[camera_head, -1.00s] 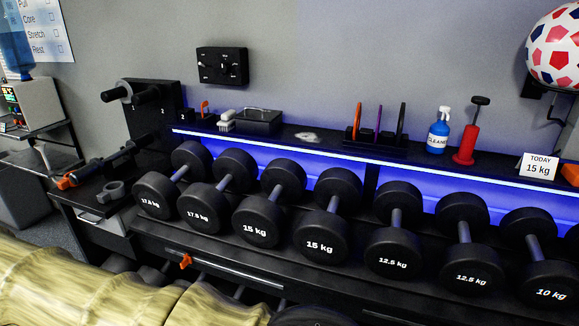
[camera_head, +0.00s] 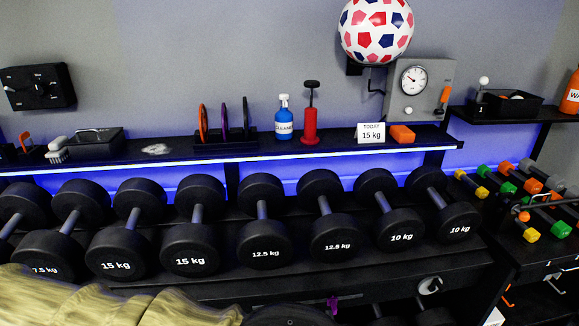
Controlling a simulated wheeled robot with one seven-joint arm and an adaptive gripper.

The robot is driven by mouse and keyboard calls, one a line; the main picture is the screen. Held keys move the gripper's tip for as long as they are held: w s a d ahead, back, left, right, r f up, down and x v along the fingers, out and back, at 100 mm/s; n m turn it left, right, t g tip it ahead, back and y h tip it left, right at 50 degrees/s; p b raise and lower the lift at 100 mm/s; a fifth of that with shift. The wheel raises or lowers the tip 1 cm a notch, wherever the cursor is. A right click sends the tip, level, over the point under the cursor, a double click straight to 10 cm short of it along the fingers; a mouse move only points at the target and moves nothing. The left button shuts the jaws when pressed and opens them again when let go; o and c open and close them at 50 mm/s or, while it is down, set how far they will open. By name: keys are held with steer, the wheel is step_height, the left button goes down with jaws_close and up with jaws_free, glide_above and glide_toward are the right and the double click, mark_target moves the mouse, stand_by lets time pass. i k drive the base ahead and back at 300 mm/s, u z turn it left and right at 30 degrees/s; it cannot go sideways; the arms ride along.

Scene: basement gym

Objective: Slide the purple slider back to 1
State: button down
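A small purple piece (camera_head: 333,305), which looks like the purple slider, shows at the front of the black dumbbell rack (camera_head: 400,283), low in the middle of the head view. It is small, and its lower part is hard to make out. I cannot read any number or 1 mark beside it, so its setting cannot be told. My gripper is not in view.
Several dumbbells (camera_head: 190,248) fill the upper tier. The shelf above holds a blue cleaner bottle (camera_head: 284,122), a red pump (camera_head: 310,122) and upright discs, one purple (camera_head: 225,122). Coloured small dumbbells (camera_head: 541,200) lie at the right. A patterned ball (camera_head: 376,28) sits high.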

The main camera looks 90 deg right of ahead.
mark_target(332, 302)
steer(key=z, duration=3.15)
steer(key=k, duration=1.25)
steer(key=u, duration=0.45)
steer(key=i, duration=0.5)
